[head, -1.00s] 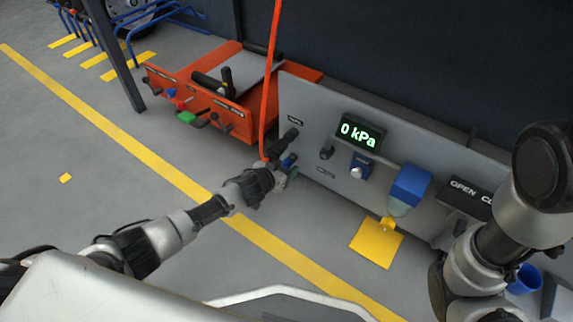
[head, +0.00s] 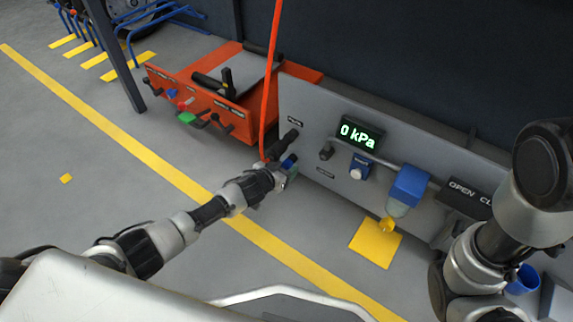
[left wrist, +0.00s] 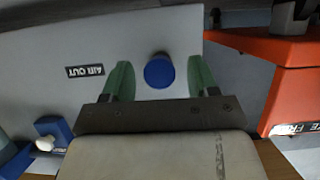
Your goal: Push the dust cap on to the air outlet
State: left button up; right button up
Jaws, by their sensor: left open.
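The dust cap, a round blue piece, sits in front of the grey panel (head: 310,110) in the head view (head: 289,160). In the left wrist view the cap (left wrist: 159,73) lies between my left fingers, with a gap on each side. The AIR OUT label (left wrist: 85,71) is on the panel to its left. The air outlet is hidden behind the cap, and I cannot tell how far on the cap is. My left gripper (head: 286,171) is open close to the panel, its green fingers either side of the cap. My right arm shows at right; its gripper is out of view.
An orange hose (head: 269,85) hangs down beside my left gripper. A 0 kPa display (head: 360,134), a blue-topped filter (head: 408,186) and an OPEN box (head: 465,195) are on the panel. An orange bench (head: 190,110) stands to the left.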

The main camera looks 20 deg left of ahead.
pick_arm(q)
jog(key=shift+c, duration=0.4)
grip_shut()
jog(key=shift+s, duration=0.1)
jog(key=shift+s+a+p, duration=0.35)
jog(key=shift+s+p, duration=0.25)
jog(key=shift+s, duration=0.3)
jog(key=shift+s+a+p, duration=0.3)
jog(key=shift+s+p, duration=0.35)
jog(key=shift+s, duration=0.25)
jog(key=shift+s+a+p, duration=0.35)
jog(key=shift+s+p, duration=0.25)
jog(key=shift+s, duration=0.3)
